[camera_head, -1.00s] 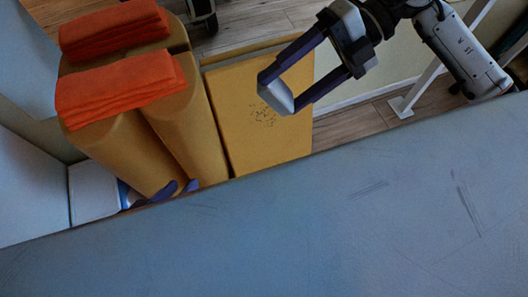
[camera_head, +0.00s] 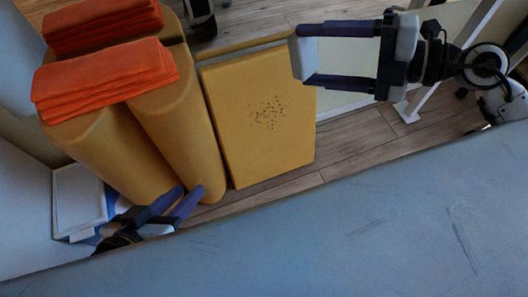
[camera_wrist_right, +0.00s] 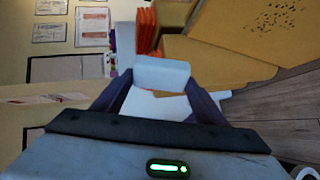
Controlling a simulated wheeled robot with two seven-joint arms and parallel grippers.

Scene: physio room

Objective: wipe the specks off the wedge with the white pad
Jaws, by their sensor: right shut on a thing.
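The yellow wedge (camera_head: 232,135) stands with its broad face in view, right of the yellow rolls. A cluster of dark specks (camera_head: 267,112) marks the middle of that face; they also show at the upper right of the right wrist view (camera_wrist_right: 278,14). My right gripper (camera_head: 312,55) is shut on the white pad (camera_head: 302,58), held by the wedge's upper right edge, to the upper right of the specks. I cannot tell whether the pad touches the wedge. The pad (camera_wrist_right: 162,73) shows between the fingers in the right wrist view. My left gripper (camera_head: 188,190) is open and empty below the rolls.
Two yellow rolls (camera_head: 175,125) bear folded orange towels (camera_head: 105,78) left of the wedge. A blue-grey padded surface (camera_head: 330,235) fills the foreground. A white box-like thing (camera_head: 80,200) is at the left. Wooden floor (camera_head: 350,140) is clear right of the wedge.

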